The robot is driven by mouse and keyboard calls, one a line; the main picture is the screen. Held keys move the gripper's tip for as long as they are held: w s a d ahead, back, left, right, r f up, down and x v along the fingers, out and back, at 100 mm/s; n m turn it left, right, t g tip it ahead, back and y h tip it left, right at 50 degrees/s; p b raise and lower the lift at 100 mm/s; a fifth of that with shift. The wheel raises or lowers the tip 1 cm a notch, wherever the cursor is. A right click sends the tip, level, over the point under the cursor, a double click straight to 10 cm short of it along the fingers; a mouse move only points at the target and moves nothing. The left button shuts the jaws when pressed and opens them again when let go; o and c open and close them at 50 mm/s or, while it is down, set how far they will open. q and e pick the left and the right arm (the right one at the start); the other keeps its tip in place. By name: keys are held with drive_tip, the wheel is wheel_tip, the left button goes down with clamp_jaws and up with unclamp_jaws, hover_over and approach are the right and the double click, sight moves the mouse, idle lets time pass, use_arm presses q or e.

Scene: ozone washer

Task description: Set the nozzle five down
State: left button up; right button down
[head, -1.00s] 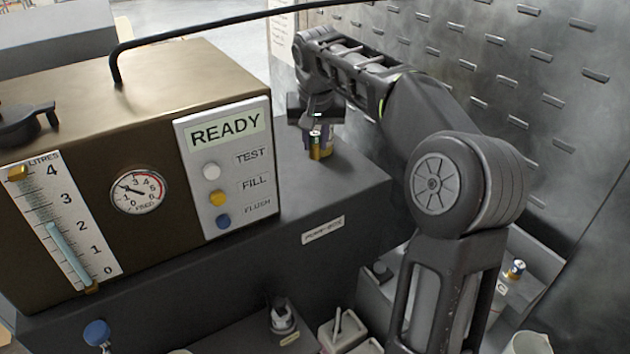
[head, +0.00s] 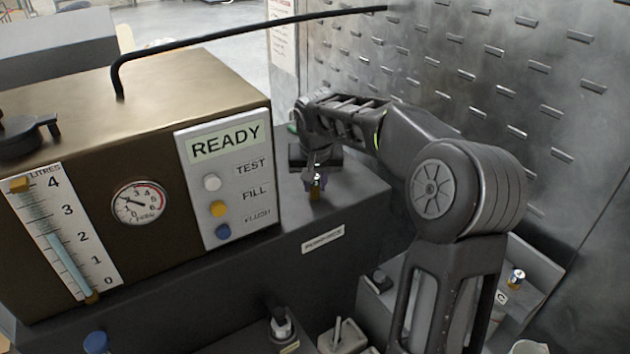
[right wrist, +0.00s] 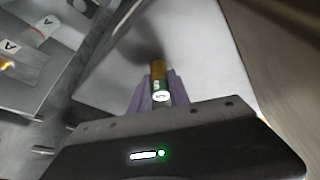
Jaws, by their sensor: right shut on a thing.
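Nozzle five (head: 315,187) is a small brass piece with a pale band. It also shows in the right wrist view (right wrist: 159,80), its brass end pointing away from the palm. My right gripper (head: 315,181) is shut on it with purple fingers, which also show in the right wrist view (right wrist: 160,92). I cannot tell whether the nozzle touches a surface. My left gripper is not in view.
The brown washer (head: 150,100) with its READY panel (head: 226,142) stands left of my gripper. A black hose (head: 250,22) arches above. A perforated metal wall (head: 480,70) rises behind. At lower right, another small banded piece (head: 516,278) sits on a grey stand (head: 535,262).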

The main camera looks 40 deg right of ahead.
drive_tip(key=shift+f, duration=0.2)
drive_tip(key=c, duration=1.2)
unclamp_jaws()
drive_tip(key=shift+r, duration=0.1)
drive_tip(key=shift+c, duration=0.2)
drive_tip(key=shift+r, duration=0.1)
drive_tip(key=shift+r, duration=0.2)
drive_tip(key=b+v, duration=0.1)
drive_tip(key=v, duration=1)
drive_tip(key=shift+s+r, duration=0.15)
drive_tip(key=shift+r, duration=0.2)
drive_tip(key=shift+a, duration=0.1)
